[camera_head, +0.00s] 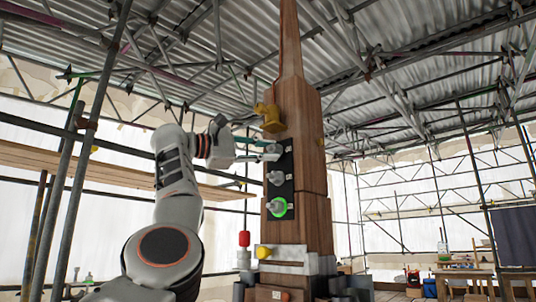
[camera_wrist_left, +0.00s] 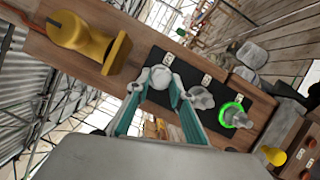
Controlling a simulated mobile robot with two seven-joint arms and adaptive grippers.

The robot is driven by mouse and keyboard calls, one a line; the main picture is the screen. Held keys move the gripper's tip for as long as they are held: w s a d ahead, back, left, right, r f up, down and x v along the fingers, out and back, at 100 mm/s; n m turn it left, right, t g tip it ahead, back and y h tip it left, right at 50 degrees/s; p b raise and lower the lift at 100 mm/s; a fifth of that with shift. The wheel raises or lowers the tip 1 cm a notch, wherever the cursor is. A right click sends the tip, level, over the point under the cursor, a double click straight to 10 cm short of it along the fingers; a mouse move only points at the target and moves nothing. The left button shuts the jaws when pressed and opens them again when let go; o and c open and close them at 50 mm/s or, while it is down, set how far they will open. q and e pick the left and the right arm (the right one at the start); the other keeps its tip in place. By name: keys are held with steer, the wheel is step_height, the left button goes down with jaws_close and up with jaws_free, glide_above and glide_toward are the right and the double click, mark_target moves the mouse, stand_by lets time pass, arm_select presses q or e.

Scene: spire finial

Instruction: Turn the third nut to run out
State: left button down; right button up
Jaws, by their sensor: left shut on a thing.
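A black panel (camera_head: 287,193) on the wooden spire (camera_head: 309,150) carries three grey nuts in a column. The lowest nut (camera_head: 278,207) has a bright green ring around it, which also shows in the left wrist view (camera_wrist_left: 235,114). The middle nut (camera_head: 276,178) is bare and free. My left gripper (camera_head: 268,150) is at the top nut (camera_wrist_left: 160,77), with its two fingers closed on either side of it. The finger contact is partly hidden in the head view. My right gripper is not in view.
A yellow fitting (camera_head: 269,117) juts out just above the panel, close to my left gripper. A yellow knob (camera_head: 263,252) and a red-topped post (camera_head: 244,240) are low on the left. Scaffold poles (camera_head: 80,150) stand at left. A table (camera_head: 470,272) is far right.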

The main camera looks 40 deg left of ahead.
arm_select(q)
steer(key=shift+w+f, duration=0.1)
steer(key=shift+f, duration=0.05)
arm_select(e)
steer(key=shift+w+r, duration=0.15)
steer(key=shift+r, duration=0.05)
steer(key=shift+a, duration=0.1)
arm_select(q)
steer(key=c, duration=2)
jaws_free()
steer(key=shift+c, duration=0.2)
steer(key=shift+o, duration=1.3)
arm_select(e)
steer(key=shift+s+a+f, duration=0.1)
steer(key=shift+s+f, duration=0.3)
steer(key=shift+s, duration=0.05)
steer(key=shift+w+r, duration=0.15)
